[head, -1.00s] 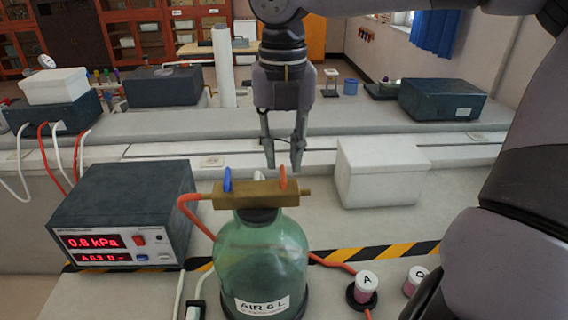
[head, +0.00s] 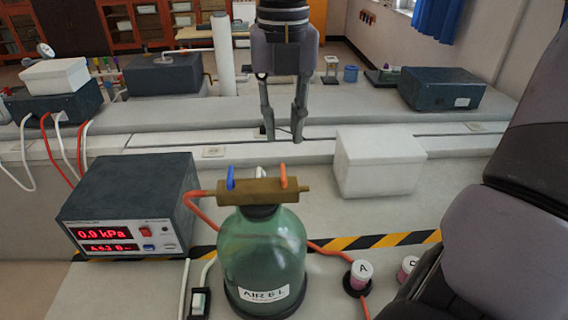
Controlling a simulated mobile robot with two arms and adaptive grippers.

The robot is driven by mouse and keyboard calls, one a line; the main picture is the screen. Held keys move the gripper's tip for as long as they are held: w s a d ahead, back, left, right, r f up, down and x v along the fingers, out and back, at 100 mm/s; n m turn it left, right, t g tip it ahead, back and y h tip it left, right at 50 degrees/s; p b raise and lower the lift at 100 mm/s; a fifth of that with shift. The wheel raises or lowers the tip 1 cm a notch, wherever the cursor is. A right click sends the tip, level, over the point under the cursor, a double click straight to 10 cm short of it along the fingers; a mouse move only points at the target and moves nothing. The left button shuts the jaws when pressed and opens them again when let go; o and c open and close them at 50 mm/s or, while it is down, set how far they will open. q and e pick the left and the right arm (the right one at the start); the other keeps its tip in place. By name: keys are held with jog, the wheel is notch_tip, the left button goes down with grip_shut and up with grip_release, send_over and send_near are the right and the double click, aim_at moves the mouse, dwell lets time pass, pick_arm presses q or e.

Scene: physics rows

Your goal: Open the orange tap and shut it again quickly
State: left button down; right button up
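The orange tap (head: 283,177) stands upright on the right part of a brass manifold (head: 262,192). A blue tap (head: 231,177) stands upright on its left part. The manifold sits on top of a green glass bottle (head: 262,252) with a label that seems to read AIR 6 L. My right gripper (head: 284,138) points down with its two fingers apart and nothing between them. In the picture its tips are above the orange tap, with a gap; the exact depth is hard to tell. My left gripper is not in view.
A dark meter box (head: 130,195) at the left shows 0.9 kPa in red. A white block (head: 378,163) lies to the right.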

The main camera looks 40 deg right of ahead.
jog(key=s+a+r+b, duration=0.1)
jog(key=s+a+r, duration=0.1)
jog(key=s+a, duration=0.6)
jog(key=shift+s, duration=0.85)
jog(key=shift+c, duration=0.2)
grip_shut()
dwell(0.5)
